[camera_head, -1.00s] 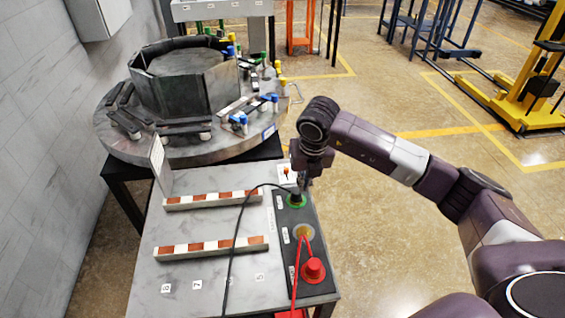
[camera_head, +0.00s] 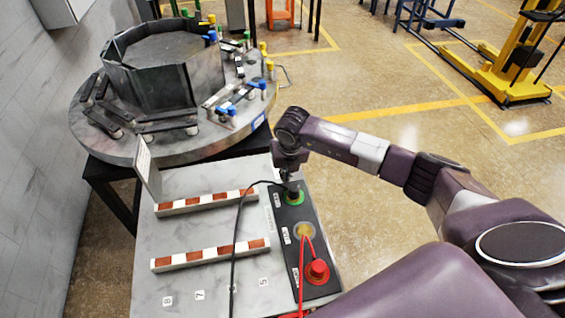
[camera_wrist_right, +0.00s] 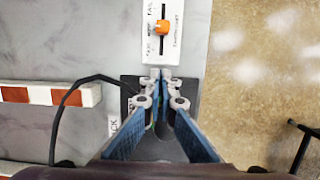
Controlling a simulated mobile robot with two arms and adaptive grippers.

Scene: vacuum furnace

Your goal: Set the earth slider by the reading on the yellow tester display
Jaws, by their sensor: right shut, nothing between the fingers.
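The earth slider is a white plate (camera_wrist_right: 175,48) with a dark slot and an orange knob (camera_wrist_right: 162,28), at the top of the right wrist view. The knob sits partway along the slot; the small lettering beside it is hard to read. My right gripper (camera_wrist_right: 160,76) is shut and empty, its tips just short of the plate's near edge and apart from the knob. In the head view my right gripper (camera_head: 290,178) points down above the dark panel's far end and hides the slider. I see no yellow tester display in either view. My left gripper is out of view.
The dark panel (camera_head: 318,273) carries a green ring (camera_head: 295,199), a yellowish disc (camera_head: 303,231) and a red knob (camera_head: 318,271). Black and red cables (camera_head: 236,245) cross the bench. Two red-and-white bars (camera_head: 211,255) lie left. A round furnace table (camera_head: 190,145) stands behind.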

